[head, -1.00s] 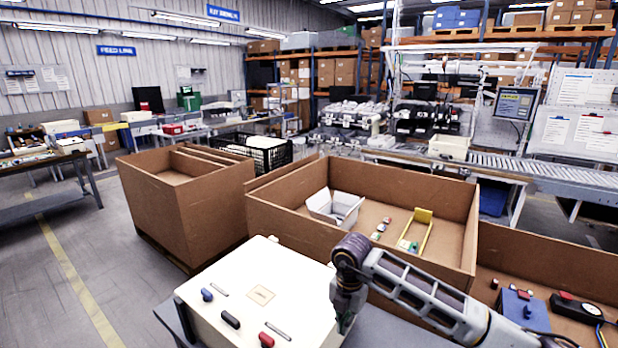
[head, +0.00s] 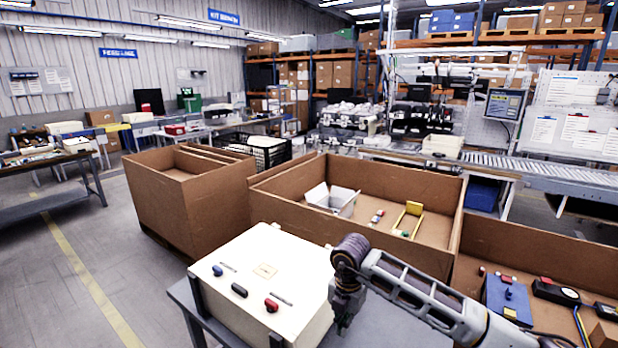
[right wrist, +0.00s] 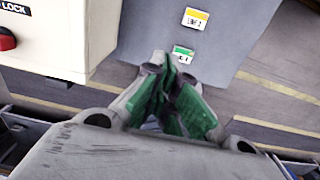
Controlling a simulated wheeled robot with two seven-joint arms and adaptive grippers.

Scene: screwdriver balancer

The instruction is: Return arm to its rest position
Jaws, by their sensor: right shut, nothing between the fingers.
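My right arm comes in from the lower right of the head view. The cream box (right wrist: 65,35) shows there at the upper left, with a red knob at the edge. The gripper is apart from the box in that view. My left gripper is not in view.
The box stands on a grey table (head: 385,325) with two small labels (right wrist: 190,35). Behind is a large cardboard bin (head: 400,175) with a white tray and a yellow frame. Open floor lies at the left.

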